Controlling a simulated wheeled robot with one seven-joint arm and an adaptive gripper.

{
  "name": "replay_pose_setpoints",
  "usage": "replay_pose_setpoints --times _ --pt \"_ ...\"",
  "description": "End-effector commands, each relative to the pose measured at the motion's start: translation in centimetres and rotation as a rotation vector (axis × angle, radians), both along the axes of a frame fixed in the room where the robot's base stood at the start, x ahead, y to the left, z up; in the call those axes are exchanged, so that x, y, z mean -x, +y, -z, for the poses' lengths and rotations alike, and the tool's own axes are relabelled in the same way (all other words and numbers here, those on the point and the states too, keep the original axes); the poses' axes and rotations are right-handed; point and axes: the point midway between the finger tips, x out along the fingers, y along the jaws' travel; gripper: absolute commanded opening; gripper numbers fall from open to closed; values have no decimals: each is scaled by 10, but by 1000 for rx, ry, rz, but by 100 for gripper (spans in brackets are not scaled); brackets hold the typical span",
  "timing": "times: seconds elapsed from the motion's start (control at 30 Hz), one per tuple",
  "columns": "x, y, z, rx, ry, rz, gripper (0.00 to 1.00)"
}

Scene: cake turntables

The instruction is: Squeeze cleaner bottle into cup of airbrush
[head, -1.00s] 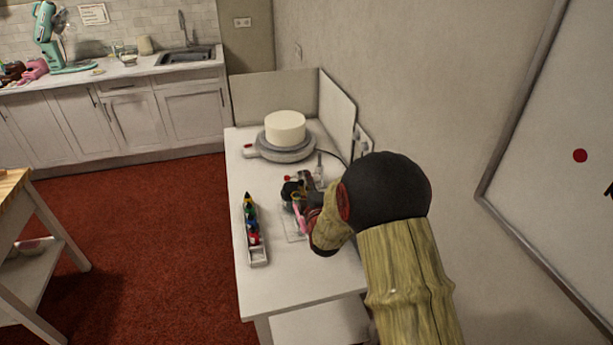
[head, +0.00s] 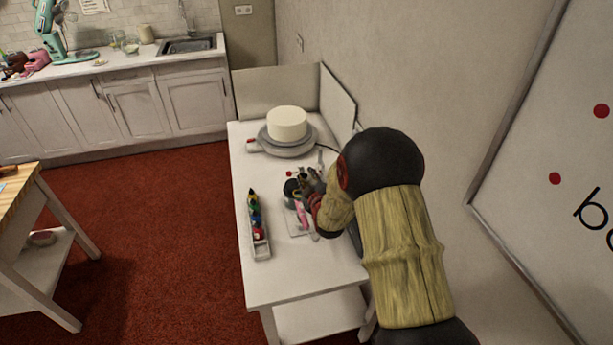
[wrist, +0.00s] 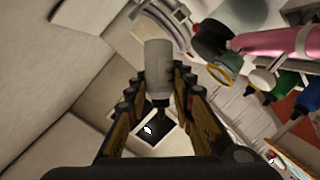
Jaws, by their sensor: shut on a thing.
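My gripper (wrist: 159,82) is shut on the cleaner bottle (wrist: 158,60), a pale translucent bottle with a dark cap and nozzle, between its two fingers in the wrist view. The nozzle end points toward the bottom of that view. A pink airbrush (wrist: 272,43) with a dark end lies to the right of the bottle, apart from it. A yellow ring (wrist: 219,73) shows beside its dark end; I cannot tell whether this is the cup. In the head view the pink piece (head: 302,215) is beside my gripper, and my arm hides much of the area.
A white cake (head: 287,123) stands on a grey turntable (head: 270,147) at the table's back. A narrow tray (head: 261,251) of coloured bottles lies on the left. The white table (head: 290,282) is clear at the front. Upright panels and the wall bound the back and right.

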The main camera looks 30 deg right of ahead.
Motion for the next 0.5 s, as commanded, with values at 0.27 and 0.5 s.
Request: replay_pose_setpoints --times 0.27,0.5 --pt "0 -16 -8 -328 -46 112 12" --pt "0 -27 -15 -587 -82 200 12"
